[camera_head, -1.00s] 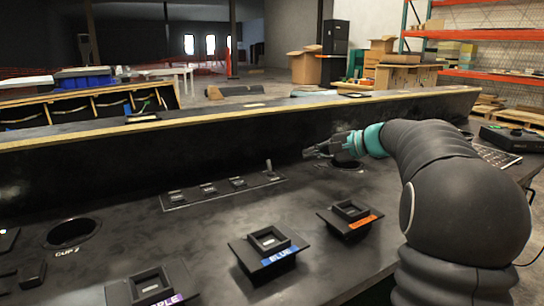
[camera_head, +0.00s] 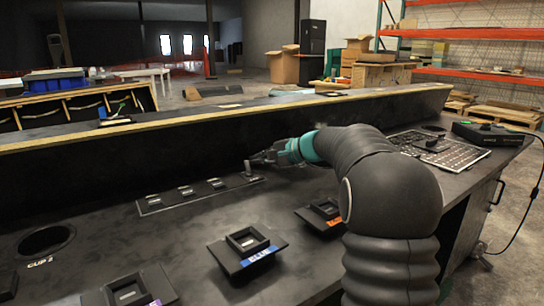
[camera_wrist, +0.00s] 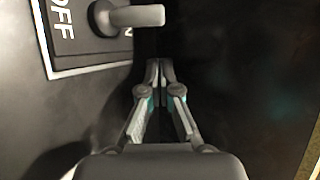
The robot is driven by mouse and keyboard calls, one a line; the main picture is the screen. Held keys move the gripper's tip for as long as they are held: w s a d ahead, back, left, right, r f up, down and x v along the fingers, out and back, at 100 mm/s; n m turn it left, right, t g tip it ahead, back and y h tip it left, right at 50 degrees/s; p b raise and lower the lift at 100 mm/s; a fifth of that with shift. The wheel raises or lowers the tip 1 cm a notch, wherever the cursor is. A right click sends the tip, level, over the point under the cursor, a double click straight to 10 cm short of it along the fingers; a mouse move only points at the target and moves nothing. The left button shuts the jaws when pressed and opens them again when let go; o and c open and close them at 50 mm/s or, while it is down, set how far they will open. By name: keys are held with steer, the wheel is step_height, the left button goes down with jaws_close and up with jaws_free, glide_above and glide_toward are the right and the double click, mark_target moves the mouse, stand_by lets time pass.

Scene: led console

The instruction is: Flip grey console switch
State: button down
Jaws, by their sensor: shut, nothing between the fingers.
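The grey switch lever (camera_head: 248,168) stands up at the right end of a dark strip of switches (camera_head: 160,204) on the console. In the wrist view the lever (camera_wrist: 138,16) is a pale rounded stick on a dark base. It points right, over the partly covered "ON" lettering and away from the "OFF" label. My gripper (camera_head: 256,160) is close to the right of the lever in the head view. In the wrist view its fingers (camera_wrist: 160,68) are together and empty, a little below the lever, with a visible gap between them.
A blue-labelled box (camera_head: 247,243) and an orange-labelled box (camera_head: 320,215) stand on the console in front. A round cup hole (camera_head: 45,240) is at left. A raised ledge (camera_head: 110,165) runs behind the strip. A keyboard (camera_head: 438,150) lies at right.

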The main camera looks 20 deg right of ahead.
mark_target(258, 175)
steer(key=shift+s+a+r, duration=0.2)
steer(key=shift+s+a, duration=0.1)
steer(key=shift+s, duration=0.3)
steer(key=shift+s+a+r, duration=0.2)
steer(key=shift+s+a, duration=0.05)
steer(key=shift+s, duration=0.3)
steer(key=shift+s+a+r, duration=0.2)
steer(key=shift+s+a, duration=0.1)
steer(key=shift+s, duration=0.3)
steer(key=shift+d, duration=0.15)
steer(key=shift+f+b, duration=0.1)
steer(key=shift+b, duration=0.5)
steer(key=shift+s+t+y+b, duration=0.2)
steer(key=shift+t+y+b, duration=0.3)
steer(key=shift+b, duration=0.7)
steer(key=shift+s+b, duration=0.3)
steer(key=shift+b, duration=1.1)
steer(key=shift+s+r+n, duration=0.2)
steer(key=shift+s+n, duration=0.05)
steer(key=shift+n, duration=0.05)
